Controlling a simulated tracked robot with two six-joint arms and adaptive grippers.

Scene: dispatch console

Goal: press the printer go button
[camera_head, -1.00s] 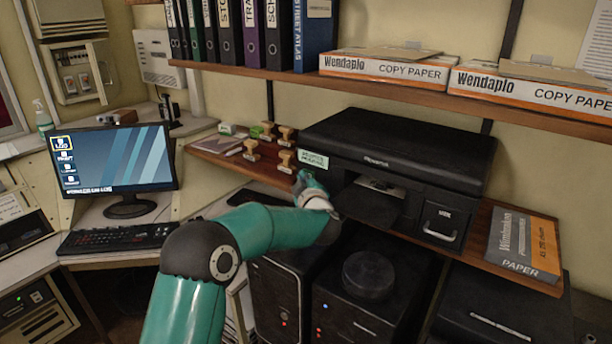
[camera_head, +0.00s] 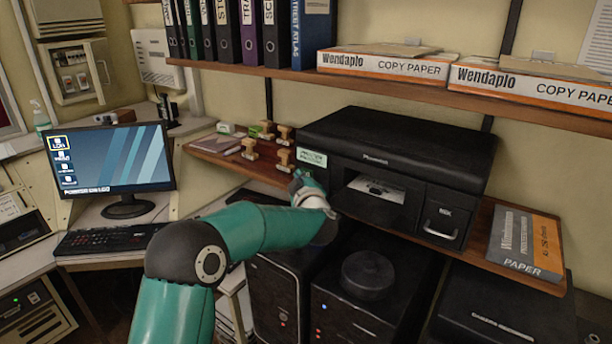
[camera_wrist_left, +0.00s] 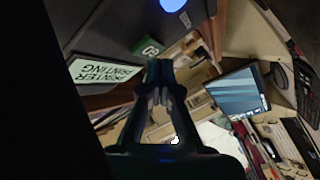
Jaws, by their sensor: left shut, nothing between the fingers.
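The black printer (camera_head: 400,140) stands on the wooden shelf, with a pale sheet (camera_head: 376,190) showing in its front slot. A pale green label (camera_head: 312,159) is on its left front; in the left wrist view this label (camera_wrist_left: 100,71) reads "PRINTER PRINTING". A green "GO" tag (camera_wrist_left: 148,48) is beside it, and a round blue-lit disc (camera_wrist_left: 173,4), apparently the go button, is cut by the top edge. My left gripper (camera_wrist_left: 160,72) is shut and empty, its tips just below the tag in the picture; contact cannot be told. My right gripper is not in view.
Wooden stamps (camera_head: 266,131) stand on the shelf left of the printer. A paper pack (camera_head: 526,243) lies to its right. Black cabinets (camera_head: 362,310) are below. The upper shelf (camera_head: 250,74) holds binders and copy paper. A monitor (camera_head: 112,160) is at the left.

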